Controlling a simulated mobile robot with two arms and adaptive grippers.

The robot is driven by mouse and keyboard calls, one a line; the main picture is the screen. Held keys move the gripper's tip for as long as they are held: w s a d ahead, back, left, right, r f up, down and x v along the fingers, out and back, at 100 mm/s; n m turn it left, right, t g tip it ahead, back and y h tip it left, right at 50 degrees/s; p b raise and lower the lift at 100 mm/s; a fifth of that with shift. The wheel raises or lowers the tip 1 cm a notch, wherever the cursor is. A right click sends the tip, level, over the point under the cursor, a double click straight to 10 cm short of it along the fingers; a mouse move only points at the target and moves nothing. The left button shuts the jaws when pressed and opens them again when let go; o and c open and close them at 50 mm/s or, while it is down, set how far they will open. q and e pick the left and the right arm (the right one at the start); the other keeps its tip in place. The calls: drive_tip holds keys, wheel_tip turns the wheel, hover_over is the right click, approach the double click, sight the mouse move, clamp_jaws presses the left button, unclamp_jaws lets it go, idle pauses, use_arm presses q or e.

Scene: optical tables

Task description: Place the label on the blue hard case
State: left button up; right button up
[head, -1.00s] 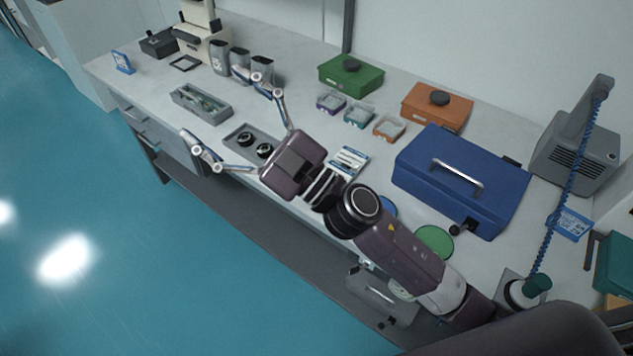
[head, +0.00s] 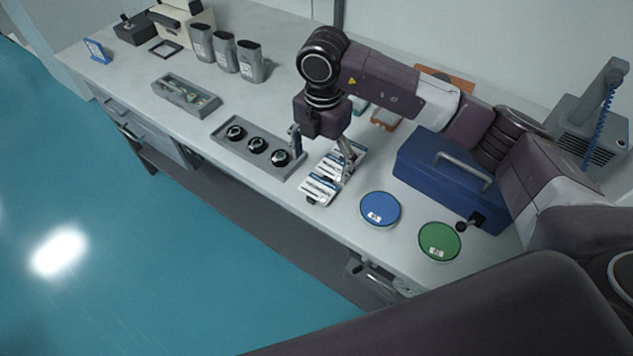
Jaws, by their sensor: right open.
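The blue hard case (head: 424,171) lies shut on the bench at right, its grey handle on top. My right arm crosses in front of part of it. White-and-blue label cards lie left of the case. The nearest label card (head: 318,189) is by the front edge, with others (head: 328,166) just behind it, partly hidden by a finger. My right gripper (head: 322,168) points down over these cards with its fingers spread, open and with nothing seen between them. Whether a fingertip touches a card I cannot tell. My left gripper is out of view.
A grey tray with black round parts (head: 257,145) is left of the cards. A blue disc (head: 380,209) and a green disc (head: 439,241) lie in front of the case. Grey cups (head: 250,63) stand farther back. A grey machine (head: 590,130) stands at right.

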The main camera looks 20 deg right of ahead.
sight(318, 188)
drive_tip(key=shift+d+f, duration=0.15)
drive_tip(key=shift+f, duration=0.15)
drive_tip(key=f+p, duration=0.1)
drive_tip(key=f, duration=0.1)
drive_tip(key=f+p, duration=0.1)
drive_tip(key=f, duration=0.1)
drive_tip(key=f+p, duration=0.1)
drive_tip(key=f, duration=0.1)
drive_tip(key=shift+w+a+f, duration=0.25)
drive_tip(key=shift+a+f, duration=0.1)
drive_tip(key=shift+f, duration=0.05)
drive_tip(key=shift+f, duration=0.3)
drive_tip(key=c, duration=0.9)
